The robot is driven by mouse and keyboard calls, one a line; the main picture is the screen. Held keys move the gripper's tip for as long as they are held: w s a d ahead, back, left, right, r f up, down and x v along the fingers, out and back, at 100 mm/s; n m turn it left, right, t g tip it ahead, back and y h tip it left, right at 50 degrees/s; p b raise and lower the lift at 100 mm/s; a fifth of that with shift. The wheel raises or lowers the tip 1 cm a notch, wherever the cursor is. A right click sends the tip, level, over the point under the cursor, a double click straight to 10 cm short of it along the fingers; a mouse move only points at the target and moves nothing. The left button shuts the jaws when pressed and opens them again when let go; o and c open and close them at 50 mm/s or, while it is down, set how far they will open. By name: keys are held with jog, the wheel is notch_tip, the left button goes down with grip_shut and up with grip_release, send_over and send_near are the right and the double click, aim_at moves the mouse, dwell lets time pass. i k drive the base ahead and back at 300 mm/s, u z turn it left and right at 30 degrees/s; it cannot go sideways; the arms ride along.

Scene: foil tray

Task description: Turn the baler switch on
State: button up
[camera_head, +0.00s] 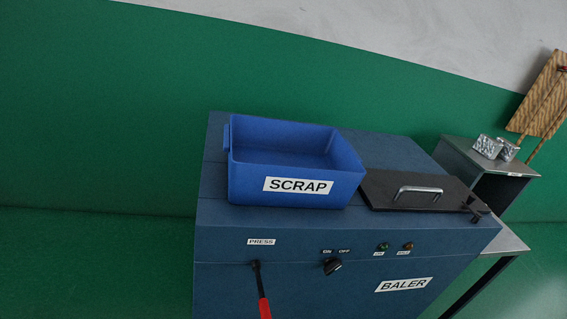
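The baler (225,285) is a blue cabinet labelled BALER, low in the middle of the view. Its switch (333,267) is a black rotary knob on the front face, below small ON and OFF labels. ON is on the left and OFF on the right. The knob looks turned at a slant; I cannot tell for sure which label it points to. A green lamp (383,247) and an orange-red lamp (407,246) sit right of the switch and look dim. My gripper is not in the view.
Left of the switch, a press lever (264,300) with a red grip hangs down. A blue SCRAP bin (345,190) and a black lid (385,187) with a metal handle are on top. A grey stand (460,152) with foil blocks (488,147) is at right.

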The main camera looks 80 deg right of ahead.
aim_at(331, 264)
jog(key=u, duration=0.9)
jog(key=i, duration=1.4)
jog(key=z, duration=2.9)
jog(key=i, duration=0.5)
jog(key=u, duration=0.25)
jog(key=k, duration=0.1)
jog(key=z, duration=0.45)
